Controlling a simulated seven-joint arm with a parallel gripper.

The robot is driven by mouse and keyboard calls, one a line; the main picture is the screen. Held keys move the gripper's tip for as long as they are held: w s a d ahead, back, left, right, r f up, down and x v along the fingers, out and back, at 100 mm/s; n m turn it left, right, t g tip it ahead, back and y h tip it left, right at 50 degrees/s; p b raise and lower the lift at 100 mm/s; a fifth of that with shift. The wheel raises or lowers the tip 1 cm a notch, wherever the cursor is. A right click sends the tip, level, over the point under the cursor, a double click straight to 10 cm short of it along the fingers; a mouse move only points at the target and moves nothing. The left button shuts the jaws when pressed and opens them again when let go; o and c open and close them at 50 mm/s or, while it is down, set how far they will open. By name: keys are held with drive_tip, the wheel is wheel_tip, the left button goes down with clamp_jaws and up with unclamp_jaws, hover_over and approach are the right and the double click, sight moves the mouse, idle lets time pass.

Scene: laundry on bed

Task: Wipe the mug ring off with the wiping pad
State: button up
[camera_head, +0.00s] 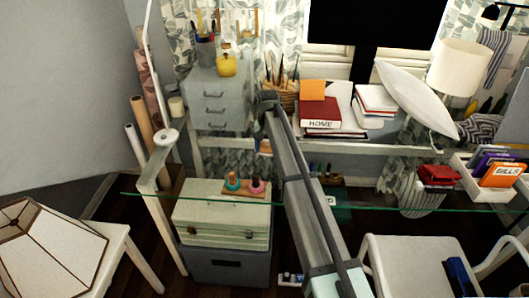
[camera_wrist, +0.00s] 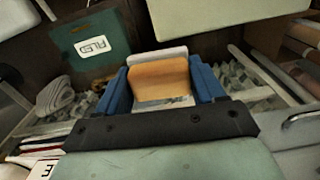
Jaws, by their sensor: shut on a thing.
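In the wrist view, the blue fingers of my gripper (camera_wrist: 163,84) are shut on the wiping pad (camera_wrist: 160,78), an orange block with a white layer, held between them. In the head view, a small orange and blue patch, apparently the pad (camera_head: 264,144) and my gripper (camera_head: 265,152), shows left of my grey arm over the glass desk (camera_head: 165,198). The arm hides part of that area. I cannot make out the mug ring in either view. I cannot tell whether the pad touches the glass.
A grey drawer unit (camera_head: 216,100) stands back left, with a yellow pot (camera_head: 226,65) on it. Books (camera_head: 320,110) and a white lamp (camera_head: 458,68) are at the back right. A white tray (camera_head: 470,186) of files is at the right. A cream case (camera_head: 215,222) shows through the glass.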

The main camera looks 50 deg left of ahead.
drive_tip(key=shift+r, duration=2.75)
drive_tip(key=w+d+m, duration=0.1)
drive_tip(key=w+d, duration=0.5)
drive_tip(key=d, duration=0.7)
drive_tip(key=w+d+f+m, duration=0.1)
drive_tip(key=w+d+m, duration=0.1)
drive_tip(key=w+d, duration=0.75)
drive_tip(key=w+d+m, duration=0.1)
drive_tip(key=w+d, duration=0.3)
drive_tip(key=d, duration=1.1)
drive_tip(key=s+d+f+m, duration=0.1)
drive_tip(key=s+d+m, duration=0.1)
drive_tip(key=d, duration=1.9)
drive_tip(key=s+d+m, duration=0.2)
drive_tip(key=d, duration=1.9)
drive_tip(key=shift+d+f, duration=0.15)
drive_tip(key=shift+f, duration=0.2)
